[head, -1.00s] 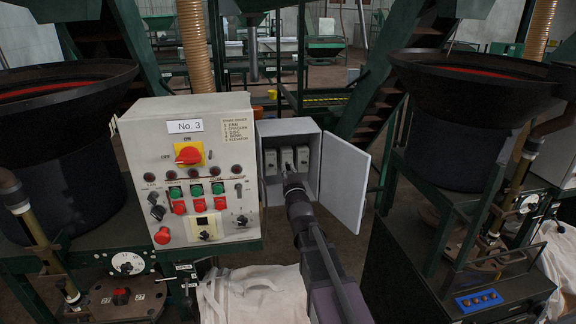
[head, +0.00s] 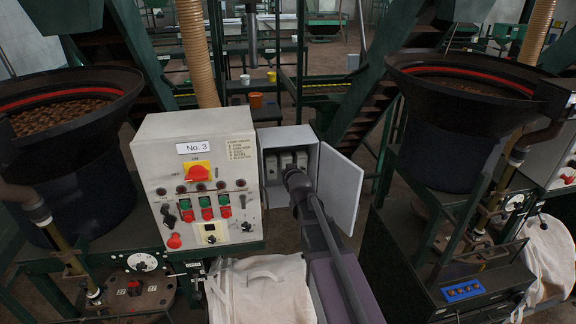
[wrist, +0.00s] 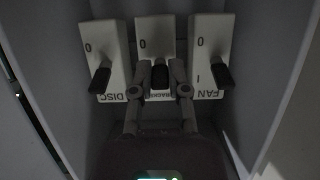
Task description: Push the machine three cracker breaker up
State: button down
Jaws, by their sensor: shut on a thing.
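The No. 3 panel (head: 196,150) stands left of an open grey breaker box (head: 281,136). In the wrist view, three pale breakers sit side by side, labelled DISC (wrist: 104,45), cracker (wrist: 154,38) (label partly covered) and FAN (wrist: 211,45). Each has a black lever low on its face in that picture, with a 0 above. My gripper (wrist: 160,90) is inside the box, its two fingers on either side of the cracker lever (wrist: 159,76) and shut on it. In the head view, my gripper (head: 292,176) covers part of the breakers.
The box door (head: 340,190) stands open to the right of my arm. The box's side walls are close around my gripper. Black hoppers (head: 62,190) (head: 450,125) stand on both sides. A white bag (head: 262,288) hangs below the panel.

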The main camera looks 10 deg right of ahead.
jog(key=shift+w+r+g+p, duration=0.1)
jog(key=shift+r+g+p, duration=0.05)
jog(key=shift+g+p, duration=0.5)
jog(key=c, duration=0.6)
grip_release()
jog(key=s+f+g+b, duration=0.4)
jog(key=s+f+b, duration=0.3)
jog(key=s+f, duration=0.3)
jog(key=s+f+g+b, duration=0.4)
jog(key=s+f+b, duration=0.3)
jog(key=s+f, duration=0.3)
jog(key=s+f+g+b, duration=0.4)
jog(key=s+f+b, duration=0.3)
jog(key=s+f, duration=0.2)
jog(key=shift+s+f+b, duration=0.2)
jog(key=shift+f, duration=0.45)
jog(key=shift+s+f+b, duration=0.15)
jog(key=shift+s+f, duration=0.05)
jog(key=shift+f, duration=0.45)
